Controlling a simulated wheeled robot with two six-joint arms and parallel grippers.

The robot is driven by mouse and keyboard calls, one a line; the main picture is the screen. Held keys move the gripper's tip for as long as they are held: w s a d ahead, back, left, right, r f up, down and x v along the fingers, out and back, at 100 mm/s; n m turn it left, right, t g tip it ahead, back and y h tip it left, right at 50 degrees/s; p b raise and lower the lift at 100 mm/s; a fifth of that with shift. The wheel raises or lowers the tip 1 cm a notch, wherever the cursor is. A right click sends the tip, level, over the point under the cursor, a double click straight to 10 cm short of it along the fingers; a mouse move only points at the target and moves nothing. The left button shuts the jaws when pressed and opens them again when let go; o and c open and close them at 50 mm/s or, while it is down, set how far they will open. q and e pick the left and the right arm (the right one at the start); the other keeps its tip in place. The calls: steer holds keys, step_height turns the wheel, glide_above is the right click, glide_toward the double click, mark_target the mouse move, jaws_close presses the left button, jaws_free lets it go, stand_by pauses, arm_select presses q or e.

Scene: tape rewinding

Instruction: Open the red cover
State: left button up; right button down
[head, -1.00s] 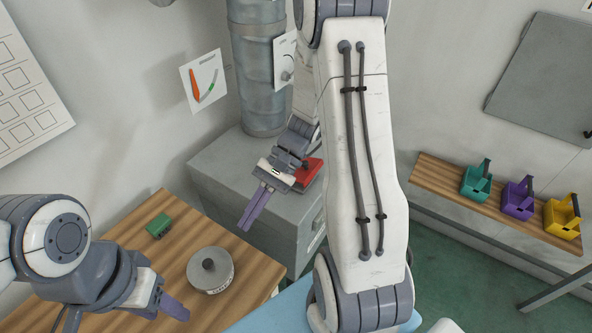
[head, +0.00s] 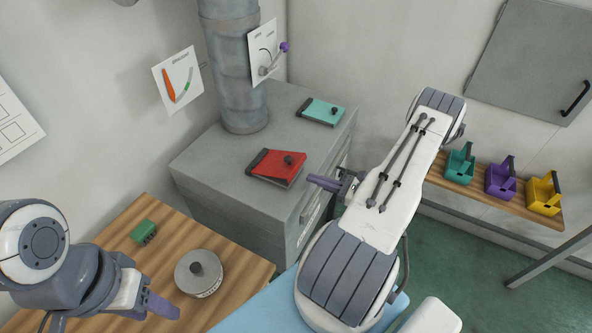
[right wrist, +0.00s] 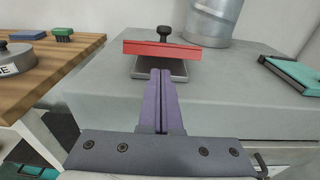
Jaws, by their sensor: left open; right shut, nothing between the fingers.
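The red cover (head: 275,167) with a black knob is on top of the grey cabinet (head: 213,160). In the right wrist view the red cover (right wrist: 165,50) shows nearly edge-on, with a grey plate (right wrist: 160,69) visible below its near edge; it looks slightly raised there, but the angle is hard to tell. My right gripper (head: 311,180) is shut and empty, just right of the cover in the head view. In the right wrist view its fingers (right wrist: 161,75) point at the cover's near side; contact cannot be told. My left gripper (head: 170,306) is open and empty, over the wooden table.
A teal cover (head: 320,111) lies behind the red one on the cabinet. A metal pipe (head: 232,70) rises at the cabinet's back left. The wooden table (head: 130,222) holds a round grey canister (head: 198,273) and a green block (head: 143,231). Coloured caddies stand on a right-hand shelf.

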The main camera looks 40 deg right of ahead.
mark_target(291, 170)
steer(key=p+x, duration=0.3)
steer(key=x, duration=0.4)
steer(key=shift+w+r, duration=0.1)
steer(key=shift+w, duration=0.25)
steer(key=shift+w+a, duration=0.1)
steer(key=shift+w, duration=0.2)
steer(key=shift+w+a, duration=0.15)
steer(key=shift+w, duration=0.1)
